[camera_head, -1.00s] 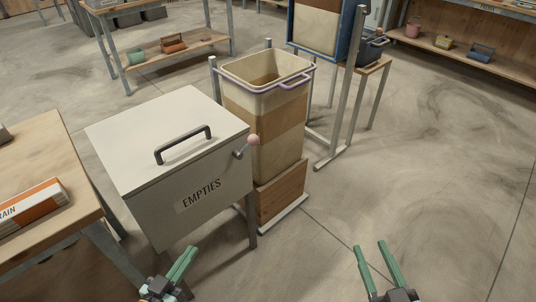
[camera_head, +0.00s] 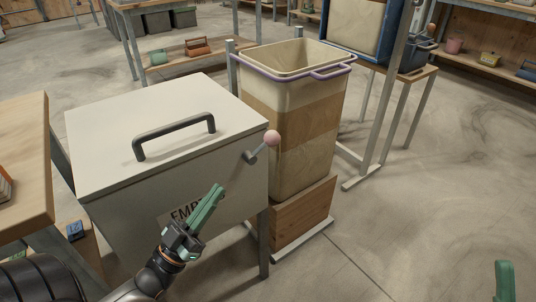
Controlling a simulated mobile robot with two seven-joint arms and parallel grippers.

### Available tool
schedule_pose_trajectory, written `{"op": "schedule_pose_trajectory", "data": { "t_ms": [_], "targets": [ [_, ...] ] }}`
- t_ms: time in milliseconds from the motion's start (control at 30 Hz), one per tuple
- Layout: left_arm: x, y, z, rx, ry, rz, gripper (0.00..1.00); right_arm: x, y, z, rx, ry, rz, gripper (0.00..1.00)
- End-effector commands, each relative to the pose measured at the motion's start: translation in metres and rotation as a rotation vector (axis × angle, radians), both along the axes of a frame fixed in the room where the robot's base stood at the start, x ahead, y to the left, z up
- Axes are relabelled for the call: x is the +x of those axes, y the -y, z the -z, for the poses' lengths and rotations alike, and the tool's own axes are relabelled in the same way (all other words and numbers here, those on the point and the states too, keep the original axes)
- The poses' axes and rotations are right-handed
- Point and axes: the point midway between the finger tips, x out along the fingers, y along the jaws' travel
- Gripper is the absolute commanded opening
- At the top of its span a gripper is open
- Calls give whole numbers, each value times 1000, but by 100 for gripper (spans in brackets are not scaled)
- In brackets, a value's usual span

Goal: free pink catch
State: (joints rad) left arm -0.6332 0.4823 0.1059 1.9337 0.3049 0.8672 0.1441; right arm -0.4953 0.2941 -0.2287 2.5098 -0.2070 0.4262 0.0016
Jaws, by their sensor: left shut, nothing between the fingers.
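The pink catch is a pink ball knob (camera_head: 271,138) on a short grey lever (camera_head: 255,153) at the upper right of the front of the white EMPTIES box (camera_head: 130,215). The box's lid (camera_head: 165,120) is down and has a dark bar handle (camera_head: 174,131). My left gripper (camera_head: 214,196) has green fingers and is shut and empty. It is in front of the box, below and left of the knob and apart from it in the picture, covering part of the EMPTIES label (camera_head: 185,212). Only a green finger of my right gripper (camera_head: 504,282) shows at the lower right edge.
A tall cream and brown bin (camera_head: 290,140) with a purple rim stands right of the box on a wooden base (camera_head: 303,217). A wooden table (camera_head: 25,165) is close on the left. A steel frame with a blue-edged bin (camera_head: 385,30) stands behind. The floor at right is clear.

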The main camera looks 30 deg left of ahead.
Motion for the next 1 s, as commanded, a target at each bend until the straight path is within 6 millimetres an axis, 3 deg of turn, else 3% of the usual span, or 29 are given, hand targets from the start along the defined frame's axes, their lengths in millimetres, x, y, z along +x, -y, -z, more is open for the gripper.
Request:
{"op": "schedule_pose_trajectory", "data": {
  "t_ms": [467, 933, 1000],
  "targets": [
    [9, 2, -7, 1, 4, 0, 0, 0, 0, 1, 1, 0, -1, 50],
    [82, 19, -58, 2, 6, 1, 0, 0, 0, 11, 11, -9, -8, 50],
    [92, 21, -53, 1, 3, 0, 0, 1, 0, 17, 15, -11, -11, 50]
  ]
}}
